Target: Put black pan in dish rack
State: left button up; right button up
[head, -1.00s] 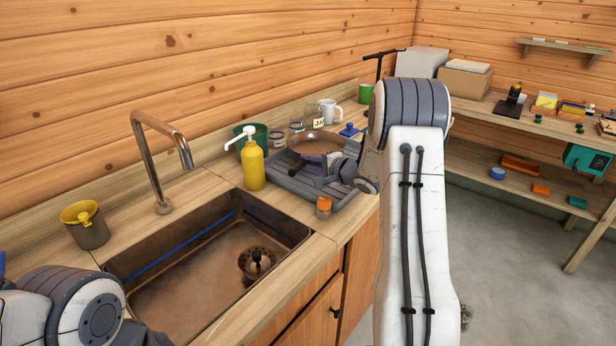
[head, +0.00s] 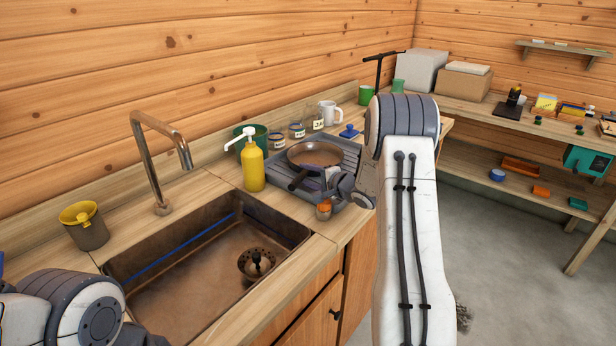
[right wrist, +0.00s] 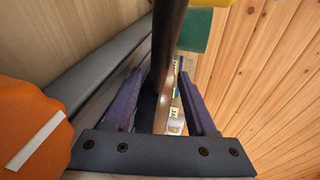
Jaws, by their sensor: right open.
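The black pan (head: 316,153), with a brownish inner face, lies in the grey dish rack (head: 347,149) on the counter right of the sink. It looks close to flat, and its dark handle points towards the sink side. My right gripper (head: 309,180) is at the handle, over the rack's near part. In the right wrist view, its two purple fingers (right wrist: 157,92) stand apart on either side of the dark handle (right wrist: 168,45), with gaps showing. The gripper hides part of the rack. My left gripper is out of view; only part of my left arm shows.
An orange-topped jar (head: 324,209) stands close by the rack's near edge, beside my right gripper. A yellow soap bottle (head: 252,165) stands at the rack's left. Jars (head: 297,131), a white mug (head: 330,113) and a blue lid (head: 348,131) are behind it. The sink (head: 190,270) is empty.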

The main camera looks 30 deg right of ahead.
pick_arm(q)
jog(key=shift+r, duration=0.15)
pick_arm(e)
jog(key=v, duration=1.2)
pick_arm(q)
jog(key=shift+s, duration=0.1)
pick_arm(e)
jog(key=shift+a, duration=0.1)
